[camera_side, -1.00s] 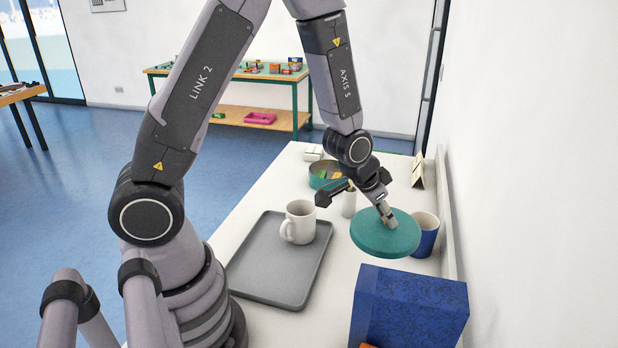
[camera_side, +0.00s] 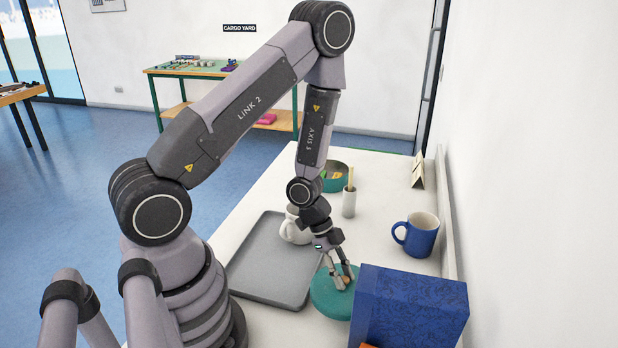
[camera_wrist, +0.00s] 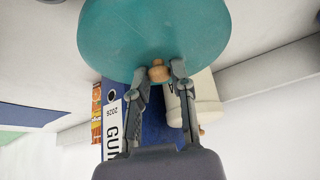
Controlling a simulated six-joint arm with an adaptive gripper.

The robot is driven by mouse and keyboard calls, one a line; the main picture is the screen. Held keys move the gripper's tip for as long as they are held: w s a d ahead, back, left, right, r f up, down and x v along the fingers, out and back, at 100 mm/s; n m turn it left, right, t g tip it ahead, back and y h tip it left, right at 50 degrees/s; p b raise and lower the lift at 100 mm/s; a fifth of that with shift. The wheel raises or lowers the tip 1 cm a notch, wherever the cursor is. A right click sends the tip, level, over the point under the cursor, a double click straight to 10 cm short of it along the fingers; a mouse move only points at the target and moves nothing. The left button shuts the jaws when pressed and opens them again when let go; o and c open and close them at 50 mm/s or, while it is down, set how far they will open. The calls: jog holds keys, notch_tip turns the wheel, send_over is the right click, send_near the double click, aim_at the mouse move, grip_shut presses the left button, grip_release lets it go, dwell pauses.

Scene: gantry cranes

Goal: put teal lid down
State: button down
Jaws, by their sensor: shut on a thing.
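The teal lid (camera_side: 322,296) is a round disc with a small wooden knob (camera_wrist: 158,72). My gripper (camera_side: 343,279) is shut on the knob, with a fingertip on each side of it. In the side view the lid is low at the table, between the grey tray and the blue box; I cannot tell whether it touches the table. The wrist view shows the teal lid (camera_wrist: 150,35) across the top, in front of the fingertips. A teal round container (camera_side: 336,178) stands open at the back of the table with small coloured pieces inside.
A grey tray (camera_side: 270,272) lies left of the lid, with a white mug (camera_side: 290,232) partly hidden behind my wrist. A blue patterned box (camera_side: 410,308) stands close on the right. A blue mug (camera_side: 420,237) and a pale holder (camera_side: 349,202) stand farther back, with bare table between.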

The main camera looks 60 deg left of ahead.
aim_at(341, 292)
jog(key=shift+f, duration=2.6)
jog(key=shift+f, duration=0.1)
jog(key=c, duration=1)
grip_release()
jog(key=shift+o, duration=0.2)
